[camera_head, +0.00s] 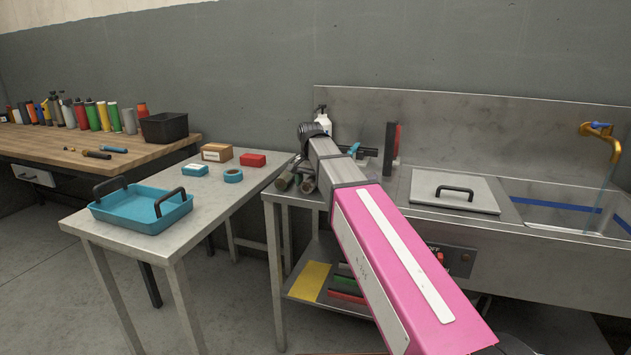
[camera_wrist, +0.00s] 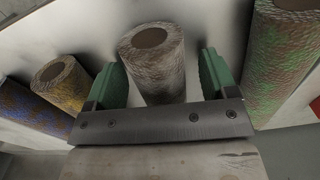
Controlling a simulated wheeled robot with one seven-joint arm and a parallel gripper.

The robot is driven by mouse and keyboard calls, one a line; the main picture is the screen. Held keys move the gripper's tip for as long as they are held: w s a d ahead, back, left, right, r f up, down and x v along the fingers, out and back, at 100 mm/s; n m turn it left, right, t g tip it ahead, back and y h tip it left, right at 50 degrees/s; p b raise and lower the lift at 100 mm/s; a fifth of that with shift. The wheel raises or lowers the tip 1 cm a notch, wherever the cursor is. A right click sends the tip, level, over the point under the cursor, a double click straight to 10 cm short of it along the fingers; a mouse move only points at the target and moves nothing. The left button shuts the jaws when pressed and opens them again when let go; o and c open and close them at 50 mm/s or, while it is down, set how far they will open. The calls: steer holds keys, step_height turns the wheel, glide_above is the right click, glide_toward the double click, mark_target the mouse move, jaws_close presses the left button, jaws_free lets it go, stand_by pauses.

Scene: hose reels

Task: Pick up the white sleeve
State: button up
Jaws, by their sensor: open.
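A pale grey-white, worn, scaly-patterned sleeve (camera_wrist: 158,72) with a hollow end stands between my gripper's fingers in the wrist view. My gripper (camera_wrist: 163,76) is open, with one green-padded finger on each side of it. A gap shows at the right finger; the left finger is closer, and I cannot tell whether it touches. The gripper's dark crossbar hides the sleeve's near end. In the head view my pink arm reaches to the steel bench and hides most of that spot; the white sleeve cannot be made out there.
In the wrist view a yellow-brown sleeve (camera_wrist: 62,84) and a blue-brown sleeve (camera_wrist: 30,108) lie left, and a green-brown sleeve (camera_wrist: 283,62) right. In the head view a white bottle (camera_head: 322,118) stands behind my arm.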

steer(key=c, duration=1)
steer(key=shift+r, duration=0.15)
